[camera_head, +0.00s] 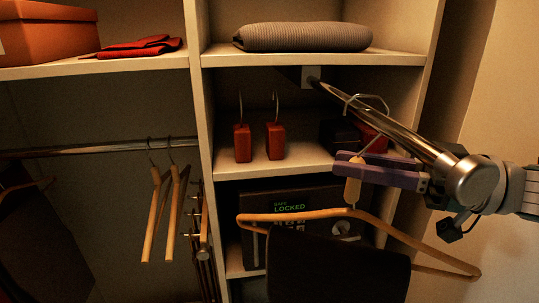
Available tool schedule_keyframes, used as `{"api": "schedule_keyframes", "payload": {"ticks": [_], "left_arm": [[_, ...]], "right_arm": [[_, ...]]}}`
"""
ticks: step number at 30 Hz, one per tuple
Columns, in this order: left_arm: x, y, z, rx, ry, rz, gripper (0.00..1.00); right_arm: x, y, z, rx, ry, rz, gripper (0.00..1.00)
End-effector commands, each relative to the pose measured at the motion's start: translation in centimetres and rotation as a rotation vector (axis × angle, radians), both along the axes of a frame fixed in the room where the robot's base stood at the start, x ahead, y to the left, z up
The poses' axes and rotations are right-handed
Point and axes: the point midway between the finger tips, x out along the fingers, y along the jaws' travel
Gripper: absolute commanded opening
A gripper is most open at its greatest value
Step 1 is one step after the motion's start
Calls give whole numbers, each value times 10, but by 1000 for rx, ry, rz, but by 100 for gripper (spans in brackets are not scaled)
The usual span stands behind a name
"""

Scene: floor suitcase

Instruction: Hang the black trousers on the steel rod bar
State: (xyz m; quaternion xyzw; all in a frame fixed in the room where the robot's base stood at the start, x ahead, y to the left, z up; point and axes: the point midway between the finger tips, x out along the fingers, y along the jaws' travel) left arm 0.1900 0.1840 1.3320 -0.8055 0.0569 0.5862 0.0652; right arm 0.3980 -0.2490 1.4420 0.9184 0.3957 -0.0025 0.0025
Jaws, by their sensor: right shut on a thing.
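The black trousers (335,268) hang folded over the lower part of a wooden hanger (290,216). My right gripper (354,172) is shut on the hanger's neck, just below its wire hook (366,97). The steel rod bar (375,112) juts from the shelf unit toward the lower right and ends in a thick round cap. The hook crosses the rod in the picture, its curved top above it. I cannot tell whether it rests on the rod. The trousers' lower end is cut off by the picture edge. My left gripper is not in view.
A safe (290,212) with a green "LOCKED" display stands behind the trousers. Red blocks (243,143) with thin hooks stand on the shelf above. A folded grey cloth (300,37) lies higher. At left, another rail (95,149) carries empty wooden hangers (155,210).

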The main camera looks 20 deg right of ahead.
Motion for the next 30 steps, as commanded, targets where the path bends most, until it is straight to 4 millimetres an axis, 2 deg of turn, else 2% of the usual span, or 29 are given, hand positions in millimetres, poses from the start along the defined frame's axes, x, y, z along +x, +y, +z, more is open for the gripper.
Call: {"api": "schedule_keyframes", "payload": {"ticks": [25, 26, 30], "left_arm": [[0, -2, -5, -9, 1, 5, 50], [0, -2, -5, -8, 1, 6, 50], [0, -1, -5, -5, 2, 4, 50]], "right_arm": [[0, 0, -4, 2, -3, 1, 0], [0, 0, -4, 2, -3, 1, 27], [0, 0, -5, 2, -2, 1, 43]]}}
